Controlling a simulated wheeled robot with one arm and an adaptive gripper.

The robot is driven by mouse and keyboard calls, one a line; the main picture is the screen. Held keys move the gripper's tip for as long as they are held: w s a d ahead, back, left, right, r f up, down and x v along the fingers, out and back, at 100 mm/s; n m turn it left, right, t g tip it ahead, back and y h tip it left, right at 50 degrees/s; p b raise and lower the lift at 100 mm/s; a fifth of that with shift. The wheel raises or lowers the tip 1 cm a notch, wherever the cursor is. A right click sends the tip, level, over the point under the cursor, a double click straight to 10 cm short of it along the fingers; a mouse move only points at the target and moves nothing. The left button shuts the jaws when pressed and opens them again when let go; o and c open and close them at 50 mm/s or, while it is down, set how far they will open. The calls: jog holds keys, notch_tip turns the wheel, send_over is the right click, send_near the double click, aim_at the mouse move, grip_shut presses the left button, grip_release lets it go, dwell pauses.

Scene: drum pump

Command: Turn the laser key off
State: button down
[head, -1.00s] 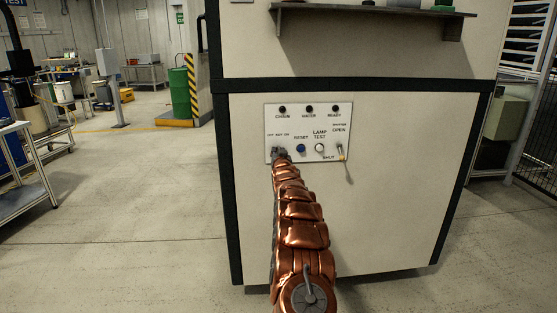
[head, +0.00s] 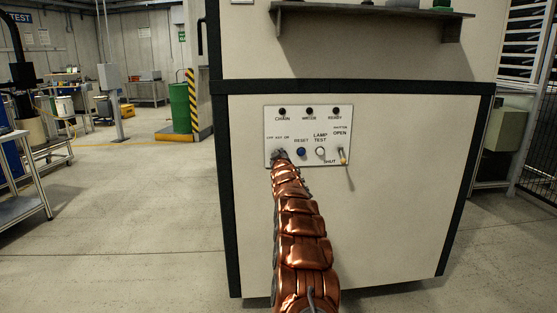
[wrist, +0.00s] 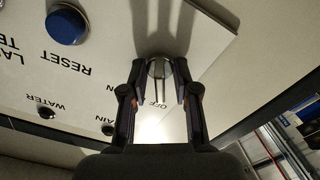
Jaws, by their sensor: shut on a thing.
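The white control panel (head: 308,125) is on the front of the beige cabinet. The laser key is at the panel's lower left, under the OFF / KEY / ON lettering; my gripper hides it in the head view. In the wrist view the key (wrist: 158,68) is a small metallic piece between my fingertips, near the OFF lettering. My gripper (wrist: 163,82) is shut on it, with one finger on each side. In the head view my gripper (head: 279,154) is against the panel. The key's exact angle cannot be told.
Right of the key are the blue RESET button (head: 301,151), the white LAMP TEST button (head: 320,151) and the shutter lever (head: 342,155). A shelf (head: 372,12) juts out above. Open floor (head: 130,220) lies to the left; a green drum (head: 180,107) stands further back.

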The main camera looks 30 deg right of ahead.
dwell(0.5)
jog(key=c, duration=1.3)
grip_release()
jog(key=shift+o, duration=0.2)
jog(key=shift+s, duration=0.1)
jog(key=v, duration=1.1)
jog(key=shift+s, duration=0.3)
jog(key=shift+a, duration=0.15)
